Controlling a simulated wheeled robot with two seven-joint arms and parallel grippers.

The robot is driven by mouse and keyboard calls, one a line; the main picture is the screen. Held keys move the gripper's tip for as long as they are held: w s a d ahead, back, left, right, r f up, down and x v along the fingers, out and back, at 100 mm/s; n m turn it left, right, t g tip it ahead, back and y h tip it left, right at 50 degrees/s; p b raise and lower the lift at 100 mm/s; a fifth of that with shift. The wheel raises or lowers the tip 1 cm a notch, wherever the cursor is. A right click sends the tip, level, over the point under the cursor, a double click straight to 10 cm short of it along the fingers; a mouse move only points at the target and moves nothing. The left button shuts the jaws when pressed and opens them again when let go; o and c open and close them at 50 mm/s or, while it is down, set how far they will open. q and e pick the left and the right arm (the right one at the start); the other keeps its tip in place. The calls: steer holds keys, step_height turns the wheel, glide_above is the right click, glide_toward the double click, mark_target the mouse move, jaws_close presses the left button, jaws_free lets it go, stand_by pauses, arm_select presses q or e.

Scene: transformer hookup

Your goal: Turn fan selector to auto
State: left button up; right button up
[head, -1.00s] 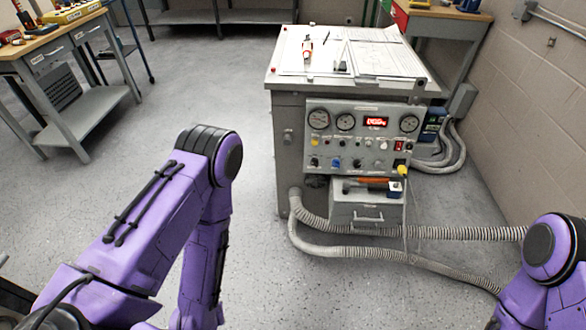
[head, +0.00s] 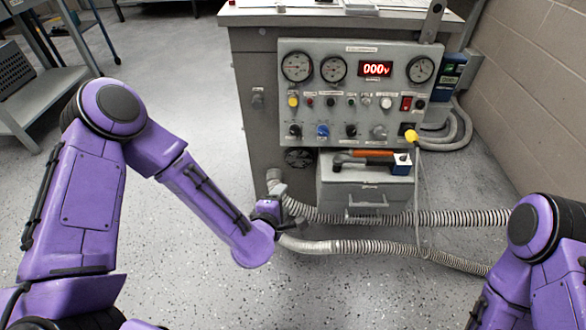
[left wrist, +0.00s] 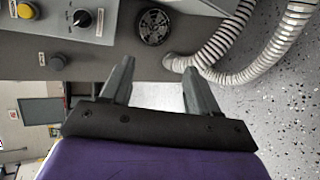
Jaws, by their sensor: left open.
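The grey control panel (head: 352,94) has a lower row of knobs: a black knob (head: 295,131) at the left, a blue knob (head: 322,131), another black knob (head: 351,131) and a silver one (head: 380,132). Their labels are too small to read, so I cannot tell which is the fan selector. My left gripper (head: 282,206) is open and empty, below the panel's lower left corner and apart from it. In the left wrist view, its spread fingers (left wrist: 160,82) point toward the cabinet; a black pointer knob (left wrist: 82,17) shows at upper left. My right gripper is out of frame.
A round vent (head: 299,157) sits below the panel. Ribbed hoses (head: 390,217) run across the floor near the left gripper. A drawer box (head: 366,197) with an orange-handled tool (head: 372,153) on it stands under the panel.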

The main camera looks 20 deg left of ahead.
arm_select(q)
steer(key=w+n+t+b, duration=0.2)
steer(key=w+n+b, duration=0.1)
steer(key=w, duration=0.2)
steer(key=n+t+y+b, duration=0.2)
steer(key=n+t+b, duration=0.1)
steer(key=n+b, duration=0.15)
glide_toward(293, 134)
steer(key=shift+n, duration=0.35)
steer(key=w, duration=0.5)
steer(key=w+b, duration=0.1)
steer(key=w, duration=0.2)
steer(key=shift+a+r, duration=0.35)
steer(key=shift+r, duration=0.05)
steer(key=c, duration=1)
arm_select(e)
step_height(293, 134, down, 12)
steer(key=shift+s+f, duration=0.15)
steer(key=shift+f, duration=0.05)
